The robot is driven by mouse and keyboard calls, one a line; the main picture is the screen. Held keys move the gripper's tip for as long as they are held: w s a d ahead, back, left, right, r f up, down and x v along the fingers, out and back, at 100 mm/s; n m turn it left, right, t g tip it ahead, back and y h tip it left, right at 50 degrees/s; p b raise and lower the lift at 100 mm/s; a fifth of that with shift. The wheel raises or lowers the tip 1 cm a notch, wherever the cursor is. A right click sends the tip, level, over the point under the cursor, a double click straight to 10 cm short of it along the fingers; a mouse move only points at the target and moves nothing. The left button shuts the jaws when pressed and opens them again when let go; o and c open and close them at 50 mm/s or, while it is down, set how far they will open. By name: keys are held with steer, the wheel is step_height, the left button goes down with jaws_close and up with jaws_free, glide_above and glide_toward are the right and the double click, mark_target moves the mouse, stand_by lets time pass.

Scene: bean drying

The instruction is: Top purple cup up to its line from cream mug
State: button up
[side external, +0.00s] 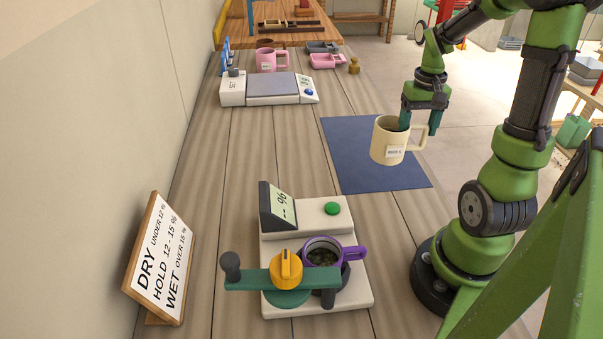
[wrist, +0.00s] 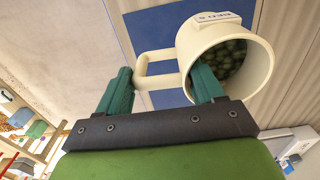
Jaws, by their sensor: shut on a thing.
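The cream mug (side external: 388,140) is at the blue mat and looks roughly upright; whether it touches the mat is unclear. In the wrist view the mug (wrist: 262,70) holds several green beans (wrist: 232,58). My gripper (side external: 420,119) is shut on the mug at its handle side, one finger at the rim and the other beyond the handle; it also shows in the wrist view (wrist: 160,85). The purple cup (side external: 340,244) sits on the meter's white base with dark contents low inside. Its fill line cannot be made out.
The moisture meter (side external: 345,295) has a green crank arm (side external: 245,279) with a yellow knob beside the cup. A sign (side external: 160,258) stands at left. The blue mat (side external: 350,150) lies to the right. A scale (side external: 272,85) and pink mug (side external: 266,60) stand farther back.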

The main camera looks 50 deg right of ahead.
mark_target(412, 148)
step_height(412, 148, down, 7)
steer(key=shift+r, duration=0.15)
stand_by(0.4)
steer(key=o, duration=1.4)
step_height(412, 148, up, 16)
steer(key=shift+a+r, duration=0.1)
steer(key=shift+w+a+r, duration=0.15)
steer(key=shift+a, duration=0.15)
steer(key=a+n+t, duration=0.1)
steer(key=a+t, duration=0.1)
steer(key=a, duration=0.6)
steer(key=w+a+r+n+t+y, duration=0.1)
steer(key=a+n+t, duration=0.1)
steer(key=a, duration=0.7)
steer(key=w+a+n+t+y, duration=0.1)
steer(key=a+n+t, duration=0.1)
steer(key=a, duration=0.6)
steer(key=shift+a+r+t, duration=0.3)
steer(key=shift+a+t, duration=0.1)
steer(key=shift+t, duration=0.2)
